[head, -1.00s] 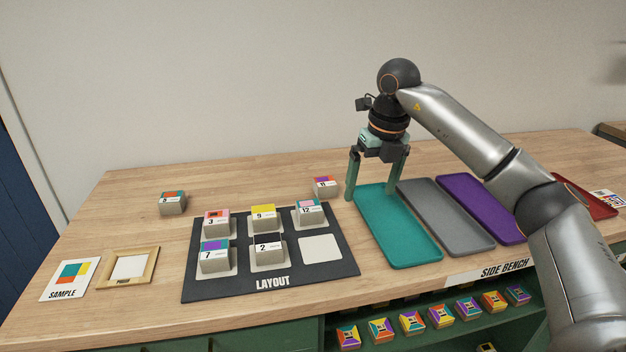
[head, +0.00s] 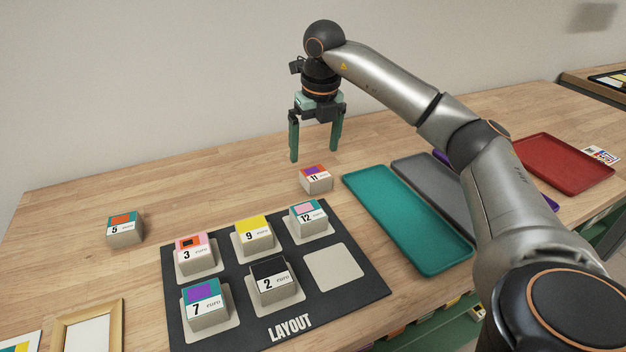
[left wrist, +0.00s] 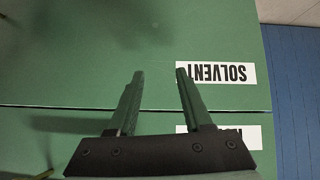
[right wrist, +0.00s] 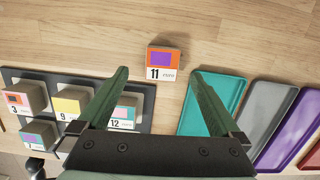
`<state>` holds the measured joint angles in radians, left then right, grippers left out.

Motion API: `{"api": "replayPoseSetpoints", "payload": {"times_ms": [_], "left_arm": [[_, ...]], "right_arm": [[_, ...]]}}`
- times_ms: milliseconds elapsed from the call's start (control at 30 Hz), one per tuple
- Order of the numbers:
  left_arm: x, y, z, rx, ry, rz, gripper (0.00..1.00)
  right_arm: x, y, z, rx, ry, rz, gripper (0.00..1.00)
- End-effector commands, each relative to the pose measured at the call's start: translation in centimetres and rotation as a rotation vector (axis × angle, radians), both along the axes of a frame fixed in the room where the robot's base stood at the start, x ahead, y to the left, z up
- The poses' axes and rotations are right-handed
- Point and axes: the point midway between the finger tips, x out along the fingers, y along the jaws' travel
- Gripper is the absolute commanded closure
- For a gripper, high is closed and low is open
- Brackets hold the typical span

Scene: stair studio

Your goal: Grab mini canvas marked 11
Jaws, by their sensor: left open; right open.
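The mini canvas marked 11 (head: 316,179) is a small block with an orange and purple top and a white label. It stands on the wooden bench behind the layout board, left of the teal tray. It also shows in the right wrist view (right wrist: 164,62), just beyond and between the fingertips. My right gripper (head: 314,158) is open and empty, above the canvas in the head view. My left gripper (left wrist: 157,75) is open and empty in the left wrist view, before green fronts labelled SOLVENT; it is outside the head view.
The black layout board (head: 352,297) bears canvases 3, 9, 12, 7 and 2, with one bare pad (head: 333,267) at right. Canvas 5 (head: 124,229) stands at left. Teal (head: 405,215), grey and purple trays and a red tray (head: 563,163) lie to the right.

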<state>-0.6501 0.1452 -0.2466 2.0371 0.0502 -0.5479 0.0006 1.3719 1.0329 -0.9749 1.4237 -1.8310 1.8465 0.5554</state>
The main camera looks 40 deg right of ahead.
Motion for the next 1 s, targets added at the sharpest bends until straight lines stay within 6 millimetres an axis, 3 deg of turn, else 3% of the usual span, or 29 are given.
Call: {"api": "replayPoseSetpoints", "payload": {"times_ms": [33,267,600,900,1000], "left_arm": [[0.0,0.0,-0.3,0.001,0.001,-0.001,0.5],[0.2,0.1,-0.2,0.002,-0.008,0.001,0.5],[0.4,0.3,-0.7,0.004,-0.015,0.004,0.5],[0.3,0.4,-0.5,0.003,-0.016,0.004,0.5],[0.3,0.4,-0.6,0.004,-0.015,0.004,0.5]], "right_arm": [[0.1,-0.1,-1.1,0.0,0.003,0.0,0.0],[0.3,-0.1,-2.8,-0.001,0.0,0.001,0.0],[0.1,-0.5,-7.4,0.0,0.001,0.001,0.0],[0.2,-0.5,-7.7,0.0,-0.001,0.001,0.0],[0.2,-0.5,-7.7,0.0,-0.001,0.001,0.11]]}}
